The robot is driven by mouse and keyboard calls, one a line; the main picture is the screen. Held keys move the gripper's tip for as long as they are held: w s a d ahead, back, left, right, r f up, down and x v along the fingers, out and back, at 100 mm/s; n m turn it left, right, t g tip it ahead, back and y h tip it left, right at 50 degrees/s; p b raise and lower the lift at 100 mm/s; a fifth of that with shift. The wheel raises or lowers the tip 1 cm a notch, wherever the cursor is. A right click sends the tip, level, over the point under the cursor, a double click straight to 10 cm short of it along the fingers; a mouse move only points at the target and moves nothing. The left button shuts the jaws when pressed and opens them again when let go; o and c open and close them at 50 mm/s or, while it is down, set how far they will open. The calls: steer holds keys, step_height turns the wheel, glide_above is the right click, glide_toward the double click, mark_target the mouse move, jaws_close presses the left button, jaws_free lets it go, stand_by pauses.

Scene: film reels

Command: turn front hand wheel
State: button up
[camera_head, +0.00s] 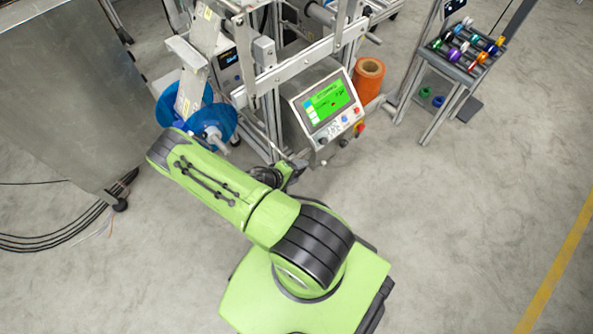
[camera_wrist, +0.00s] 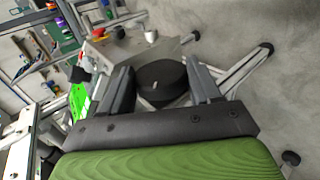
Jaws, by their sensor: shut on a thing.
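In the wrist view the front hand wheel (camera_wrist: 161,80) is a round black knob with a small light mark on its face. It sits at the side of a grey metal box. My gripper (camera_wrist: 163,84) has one finger on each side of the knob and is shut on it. In the head view my gripper (camera_head: 297,166) is small and partly hidden by my green arm, close to the machine's lower front below the control panel (camera_head: 327,103). The wheel itself is not clearly visible there.
The panel has a green screen and several buttons. A blue reel (camera_head: 220,124) hangs at the left of the machine frame, and an orange roll (camera_head: 368,77) stands at its right. A rack (camera_head: 436,66) with coloured spools is further right. The floor at right is clear.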

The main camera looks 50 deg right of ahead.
steer(key=o, duration=1.1)
steer(key=shift+c, duration=0.2)
steer(key=p+v, duration=0.4)
steer(key=v, duration=1.1)
steer(key=shift+a+r+p, duration=0.25)
steer(key=shift+r+p, duration=0.05)
steer(key=shift+p, duration=0.1)
